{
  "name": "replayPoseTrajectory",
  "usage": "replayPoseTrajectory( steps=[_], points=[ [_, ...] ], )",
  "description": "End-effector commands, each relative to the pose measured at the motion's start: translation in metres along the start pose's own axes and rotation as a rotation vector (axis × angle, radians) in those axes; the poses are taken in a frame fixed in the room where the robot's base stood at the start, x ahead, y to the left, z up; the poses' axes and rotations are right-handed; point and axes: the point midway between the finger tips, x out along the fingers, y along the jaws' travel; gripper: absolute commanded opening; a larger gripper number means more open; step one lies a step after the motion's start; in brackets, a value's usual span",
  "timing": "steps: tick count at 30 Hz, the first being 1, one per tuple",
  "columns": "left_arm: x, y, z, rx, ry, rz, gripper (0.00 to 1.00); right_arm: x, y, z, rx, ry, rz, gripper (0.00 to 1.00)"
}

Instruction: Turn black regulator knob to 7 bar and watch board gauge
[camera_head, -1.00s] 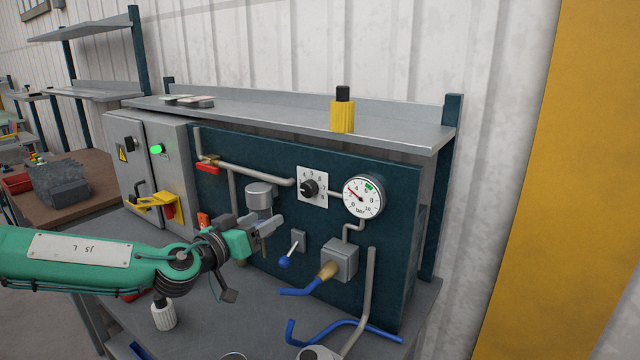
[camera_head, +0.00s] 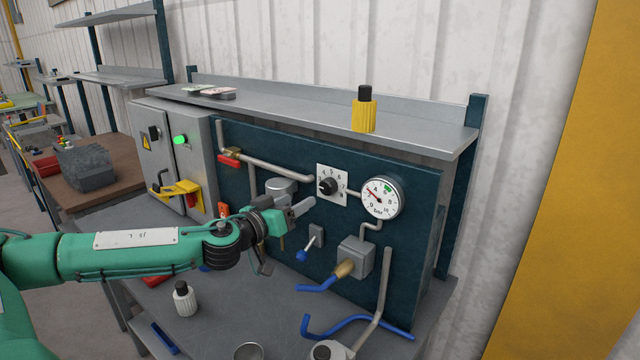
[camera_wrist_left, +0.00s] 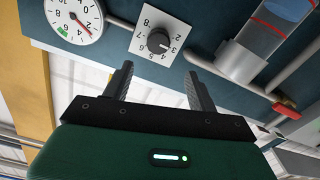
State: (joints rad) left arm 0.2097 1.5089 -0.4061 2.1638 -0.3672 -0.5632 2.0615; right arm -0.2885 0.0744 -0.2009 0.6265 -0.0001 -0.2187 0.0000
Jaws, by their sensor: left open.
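The black regulator knob (camera_head: 327,187) sits on a white square scale plate (camera_head: 339,172) on the dark blue board. It also shows in the left wrist view (camera_wrist_left: 158,41), with numbers around it. The round white board gauge (camera_head: 381,197) is just right of the plate; it has a red needle and a green mark, and it also shows in the left wrist view (camera_wrist_left: 74,14). My left gripper (camera_head: 302,207) is open, below and left of the knob. In the left wrist view its fingers (camera_wrist_left: 159,85) are apart, with the knob beyond the gap, untouched. My right gripper is out of view.
Grey pipes (camera_head: 268,165) and a red-handled valve (camera_head: 229,159) run left of the plate. A blue-knobbed lever (camera_head: 303,254) and a grey box (camera_head: 355,256) sit below it. A yellow bottle (camera_head: 364,110) stands on the shelf; a white bottle (camera_head: 184,299) stands on the bench.

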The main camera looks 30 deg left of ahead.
Motion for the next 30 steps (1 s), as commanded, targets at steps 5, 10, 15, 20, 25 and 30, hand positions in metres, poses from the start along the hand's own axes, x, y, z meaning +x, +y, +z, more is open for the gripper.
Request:
replayPoseTrajectory(
  steps=[5, 10, 15, 20, 25, 30],
  points=[
    [0.013, 0.005, -0.002, -0.005, -0.001, 0.008, 0.59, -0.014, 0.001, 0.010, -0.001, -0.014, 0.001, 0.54],
    [0.030, 0.003, -0.004, -0.006, 0.001, 0.004, 0.59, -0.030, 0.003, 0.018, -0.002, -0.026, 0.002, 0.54],
    [0.050, 0.004, -0.004, -0.005, 0.001, 0.004, 0.59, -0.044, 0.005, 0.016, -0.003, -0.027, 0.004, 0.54],
    [0.069, 0.005, -0.003, -0.002, -0.001, 0.007, 0.59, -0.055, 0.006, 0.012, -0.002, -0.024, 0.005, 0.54],
    [0.085, 0.004, -0.002, -0.002, -0.001, 0.005, 0.59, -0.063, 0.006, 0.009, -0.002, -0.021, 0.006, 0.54],
    [0.093, 0.004, 0.000, -0.001, -0.002, 0.006, 0.59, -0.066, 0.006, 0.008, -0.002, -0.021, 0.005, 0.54]
  ],
)
